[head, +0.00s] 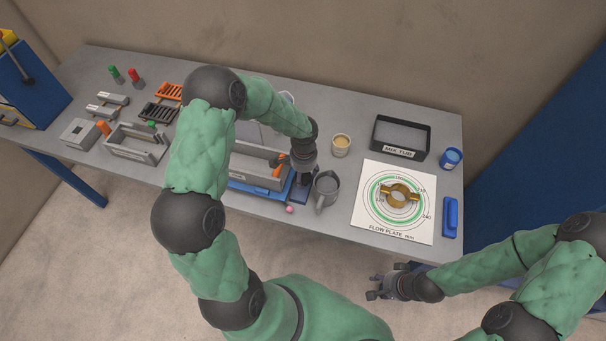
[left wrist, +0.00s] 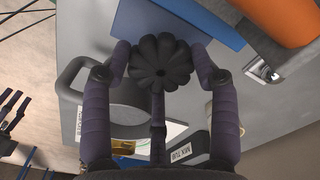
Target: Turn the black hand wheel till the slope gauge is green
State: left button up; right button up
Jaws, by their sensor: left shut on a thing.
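The black hand wheel (left wrist: 163,62) is a lobed knob in the left wrist view. My left gripper (left wrist: 165,75) has its fingers around it and is shut on it. In the head view my left gripper (head: 304,182) points down at the right end of a blue-based unit (head: 250,188), and the wheel is hidden there. A small pink ball (head: 290,209) shows at the front of this unit; I cannot tell if it is the slope gauge. No green gauge reading is visible. My right gripper (head: 380,287) is empty, with its fingers spread, off the table's front edge.
A grey jug (head: 326,187) stands close right of my left gripper. A beige cup (head: 341,145), a black mix tub (head: 401,133), a white flow plate (head: 370,218) with a brass ring (head: 399,195), and a blue block (head: 450,217) lie farther right. Trays and tools fill the left.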

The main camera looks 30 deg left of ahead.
aim_at(304, 175)
pick_arm(q)
jog(key=shift+w+a+r, duration=0.1)
jog(key=shift+w+r, duration=0.25)
jog(key=shift+w, duration=0.2)
jog(key=o, duration=1)
jog(key=shift+o, duration=0.4)
jog(key=shift+f, duration=0.15)
jog(key=shift+s+f, duration=0.1)
jog(key=shift+s, duration=0.1)
notch_tip(304, 175, up, 12)
